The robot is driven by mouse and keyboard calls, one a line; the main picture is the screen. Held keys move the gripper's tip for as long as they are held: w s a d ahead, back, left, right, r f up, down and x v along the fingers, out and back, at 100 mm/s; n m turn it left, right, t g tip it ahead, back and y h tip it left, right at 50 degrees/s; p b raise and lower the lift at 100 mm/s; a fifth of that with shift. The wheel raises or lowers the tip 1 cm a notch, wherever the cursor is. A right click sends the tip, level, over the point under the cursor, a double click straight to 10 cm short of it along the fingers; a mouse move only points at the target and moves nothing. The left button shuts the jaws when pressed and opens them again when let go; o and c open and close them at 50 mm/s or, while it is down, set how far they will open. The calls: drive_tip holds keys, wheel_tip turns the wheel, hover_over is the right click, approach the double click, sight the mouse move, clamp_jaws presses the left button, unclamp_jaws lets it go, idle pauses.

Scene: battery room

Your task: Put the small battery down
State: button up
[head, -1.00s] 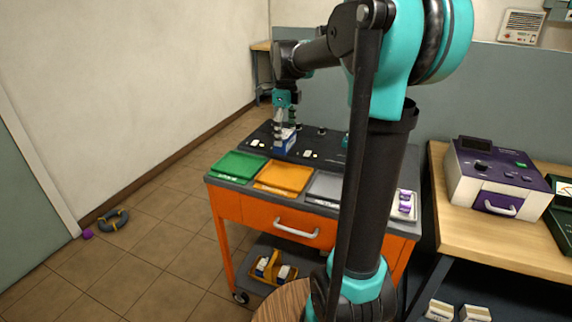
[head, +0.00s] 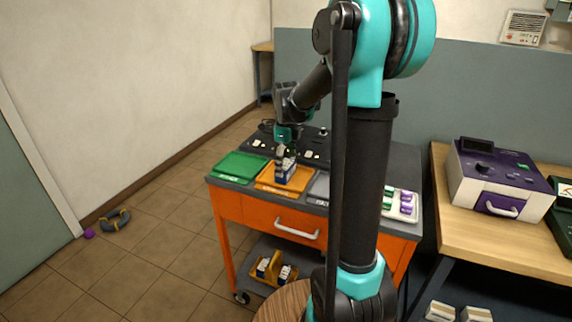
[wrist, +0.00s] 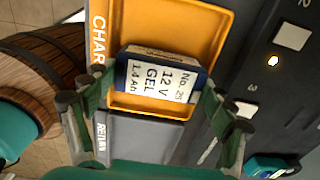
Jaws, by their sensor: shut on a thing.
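The small battery is a blue and white block (head: 285,168). In the wrist view the battery (wrist: 160,80) shows a label reading "12 V GEL 1.4 Ah". My gripper (head: 284,154) is shut on it, with one green finger at each side in the wrist view (wrist: 158,98). The battery is over the orange tray (head: 263,185), whose letters "CHAR" show in the wrist view (wrist: 222,20). I cannot tell whether its bottom touches the tray floor.
A green tray (head: 238,166) lies left of the orange one, and a grey tray (head: 319,188) lies right of it. A black panel with white pads (wrist: 290,37) is behind. A white tray (head: 415,193) holds small purple and green items. My arm hides part of the cart.

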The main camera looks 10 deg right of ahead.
sight(286, 164)
drive_tip(key=o, duration=1.6)
drive_tip(key=shift+f, duration=0.1)
drive_tip(key=shift+o, duration=0.2)
wheel_tip(286, 164, up, 12)
